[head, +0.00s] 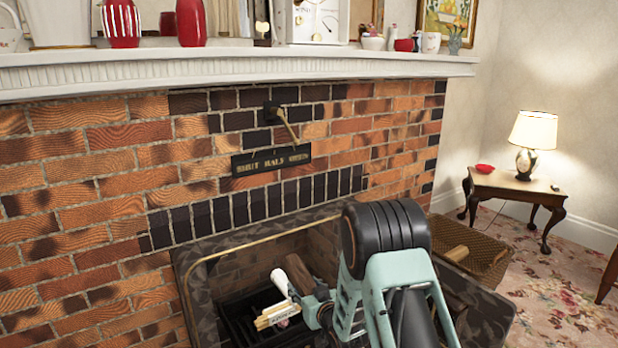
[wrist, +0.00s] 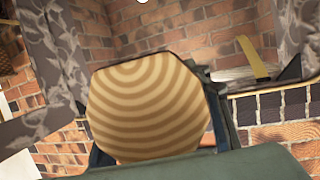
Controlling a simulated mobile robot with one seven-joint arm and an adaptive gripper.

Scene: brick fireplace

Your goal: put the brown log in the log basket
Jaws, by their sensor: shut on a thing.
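The brown log (wrist: 148,110) fills the middle of the wrist view, its ringed pale-and-tan end facing the camera. My gripper (wrist: 158,128) is shut on it, with a dark finger at each side. The log basket (head: 488,262) is a brown woven basket on the floor to the right of the fireplace. A piece of wood (head: 457,253) shows at its left side. Part of the basket is hidden behind my arm.
The dark patterned fireplace surround (head: 190,268) and its brass-coloured rim border the opening. The mantel (head: 240,68) runs above. A side table (head: 510,185) with a lamp stands behind the basket.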

